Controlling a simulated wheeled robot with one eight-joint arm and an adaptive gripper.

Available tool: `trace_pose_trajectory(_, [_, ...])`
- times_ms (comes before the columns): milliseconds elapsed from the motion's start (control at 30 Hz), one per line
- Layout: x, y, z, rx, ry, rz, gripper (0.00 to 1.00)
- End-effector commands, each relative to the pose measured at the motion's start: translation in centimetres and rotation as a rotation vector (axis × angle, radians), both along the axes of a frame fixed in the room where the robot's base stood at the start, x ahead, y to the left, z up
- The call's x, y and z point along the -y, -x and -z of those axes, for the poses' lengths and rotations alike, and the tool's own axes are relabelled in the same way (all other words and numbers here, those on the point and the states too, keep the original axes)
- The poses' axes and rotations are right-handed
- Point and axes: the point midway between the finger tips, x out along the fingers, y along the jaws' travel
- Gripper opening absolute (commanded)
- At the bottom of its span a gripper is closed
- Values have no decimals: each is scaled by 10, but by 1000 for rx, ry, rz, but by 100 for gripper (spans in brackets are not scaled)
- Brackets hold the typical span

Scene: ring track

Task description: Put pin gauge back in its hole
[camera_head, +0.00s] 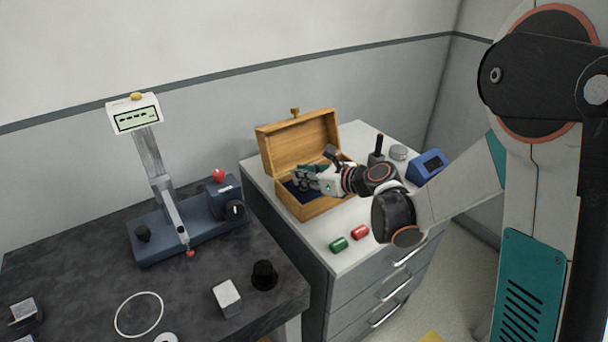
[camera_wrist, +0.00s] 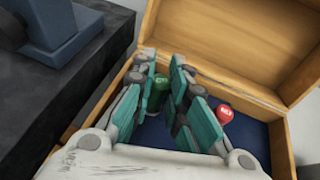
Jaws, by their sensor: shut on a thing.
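A wooden box (camera_head: 307,208) with its lid open and a dark blue lining stands on the cabinet; its rim also shows in the wrist view (camera_wrist: 275,130). My gripper (camera_head: 303,178) is inside the box opening, low over the lining. In the wrist view my gripper (camera_wrist: 163,65) has its teal fingers on either side of a green-ended pin gauge (camera_wrist: 160,83) and is shut on it. A red-ended piece (camera_wrist: 226,112) is in the box to the right of the fingers. The hole and the gauge's lower end are hidden.
A green cylinder (camera_head: 338,245) and a red cylinder (camera_head: 360,233) lie on the cabinet in front of the box. A blue device (camera_head: 428,166) and a dark post (camera_head: 376,152) stand right of it. A dark bench (camera_head: 75,270) with a measuring stand (camera_head: 190,222) is at left.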

Motion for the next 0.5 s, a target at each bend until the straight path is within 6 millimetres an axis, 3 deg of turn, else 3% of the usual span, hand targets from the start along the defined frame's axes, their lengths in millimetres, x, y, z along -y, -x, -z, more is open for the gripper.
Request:
trace_pose_trajectory(233, [0, 0, 6, 0, 0, 0, 0])
trace_pose_trajectory(267, [0, 0, 6, 0, 0, 0, 21])
trace_pose_trajectory(333, [0, 0, 5, 0, 0, 0, 36])
trace_pose_trajectory(500, [0, 0, 5, 0, 0, 0, 37])
